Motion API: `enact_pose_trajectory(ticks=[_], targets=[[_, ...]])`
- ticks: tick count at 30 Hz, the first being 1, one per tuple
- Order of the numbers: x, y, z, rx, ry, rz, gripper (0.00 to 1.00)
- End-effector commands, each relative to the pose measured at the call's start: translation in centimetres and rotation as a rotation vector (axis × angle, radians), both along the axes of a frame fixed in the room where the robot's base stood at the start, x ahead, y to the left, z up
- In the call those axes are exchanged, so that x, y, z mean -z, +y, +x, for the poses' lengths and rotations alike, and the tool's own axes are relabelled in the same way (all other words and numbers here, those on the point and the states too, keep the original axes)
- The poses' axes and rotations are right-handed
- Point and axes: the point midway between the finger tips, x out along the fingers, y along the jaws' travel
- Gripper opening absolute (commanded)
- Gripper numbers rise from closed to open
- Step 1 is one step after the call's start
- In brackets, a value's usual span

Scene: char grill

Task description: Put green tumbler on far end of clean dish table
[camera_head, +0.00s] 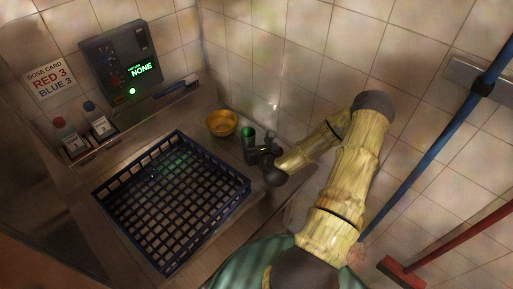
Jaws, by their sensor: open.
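The green tumbler (248,140) stands upright on the metal counter (209,99), right of a yellow bowl and just beyond the dark rack. My gripper (256,153) is at the tumbler's near right side, open. The dark fingers overlap the tumbler's right side in this view. I cannot tell whether they touch it or are around it. The lower part of the tumbler is partly hidden by my gripper. I cannot tell which part of the counter is the clean dish table.
A blue-black slatted rack (245,187) lies left of my gripper. A yellow bowl (221,123) stands close to the tumbler. A dispenser reading NONE (115,60) and two small bottles (98,119) are at the back left. A blue pole (430,150) and a red squeegee (402,272) are at right.

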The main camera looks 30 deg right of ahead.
Motion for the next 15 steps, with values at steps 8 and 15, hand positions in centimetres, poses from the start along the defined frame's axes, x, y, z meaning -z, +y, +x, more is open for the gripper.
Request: enact_pose_trajectory(ticks=[8, 15], targets=[[-0.38, 0.17, -0.93, -0.001, 0.001, 0.0, 0.7], [-0.37, 0.17, -0.89, -0.001, 0.001, 0.001, 0.7]])
